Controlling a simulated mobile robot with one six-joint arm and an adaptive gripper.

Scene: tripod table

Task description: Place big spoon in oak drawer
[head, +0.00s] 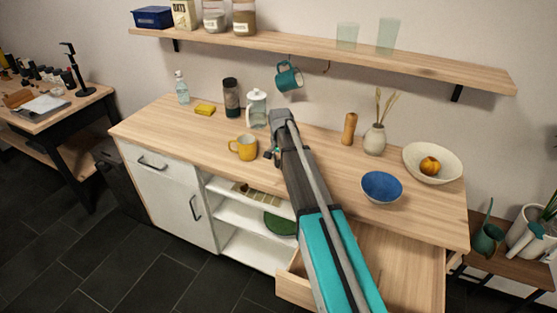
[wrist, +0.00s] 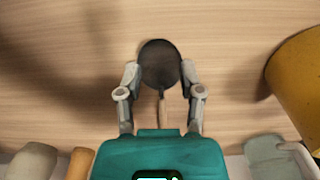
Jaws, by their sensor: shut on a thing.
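The big spoon (wrist: 160,66) has a dark round bowl and a pale wooden handle. In the wrist view my gripper (wrist: 161,76) is shut on the spoon, with a finger on each side of its bowl. The wooden worktop lies behind it; I cannot tell the spoon's height above it. In the head view my gripper (head: 270,154) is just right of the yellow mug, and the spoon cannot be made out there. The oak drawer (head: 294,289) is pulled open at the lower right; my arm hides part of it, and its visible bottom looks bare.
The yellow mug (head: 243,148) stands close to my gripper. A glass jar (head: 256,108), a blue bowl (head: 382,187) and a wooden grinder (head: 350,128) stand on the worktop (head: 160,120). A teal mug (head: 289,77) hangs under the shelf (head: 300,47).

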